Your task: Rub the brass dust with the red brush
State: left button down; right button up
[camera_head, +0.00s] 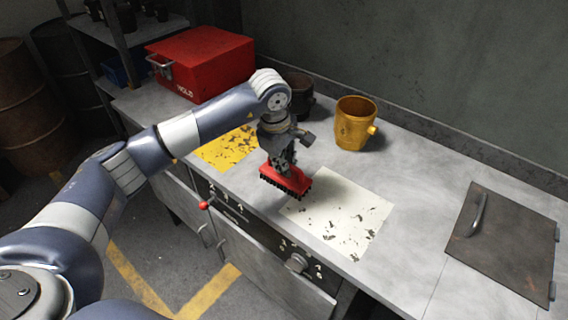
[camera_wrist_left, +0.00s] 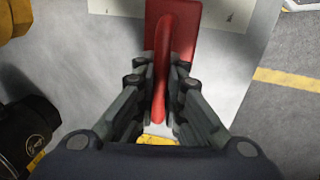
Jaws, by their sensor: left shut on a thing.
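My left gripper (camera_head: 279,164) is shut on the handle of the red brush (camera_head: 287,181). The brush has dark bristles pointing down. It is at the upper left corner of a white sheet (camera_head: 350,206) with scattered dark flecks, close to the worktop's front edge; I cannot tell whether the bristles touch. A yellow sheet (camera_head: 232,149) with dark specks lies left of the brush, partly behind my arm. I cannot tell which flecks are brass dust. In the left wrist view, the red brush (camera_wrist_left: 182,28) sits between the fingers (camera_wrist_left: 165,85). My right gripper is out of view.
A yellow mug-like container (camera_head: 355,122) and a dark pot (camera_head: 299,100) stand behind the brush. A red toolbox (camera_head: 203,62) is at the back left. A metal plate with a handle (camera_head: 505,240) lies at right. The grey worktop (camera_head: 420,200) between is clear.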

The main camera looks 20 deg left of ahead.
pick_arm(q)
jog(key=r, duration=0.1)
jog(key=d+r+p, duration=0.1)
jog(key=r, duration=0.1)
jog(key=shift+s, duration=0.1)
jog(key=shift+a+r+p, duration=0.3)
jog(key=shift+r+p, duration=0.15)
jog(key=shift+r, duration=0.25)
jog(key=shift+d+r+p, duration=0.15)
jog(key=shift+r+p, duration=0.65)
jog(key=shift+r, duration=1.15)
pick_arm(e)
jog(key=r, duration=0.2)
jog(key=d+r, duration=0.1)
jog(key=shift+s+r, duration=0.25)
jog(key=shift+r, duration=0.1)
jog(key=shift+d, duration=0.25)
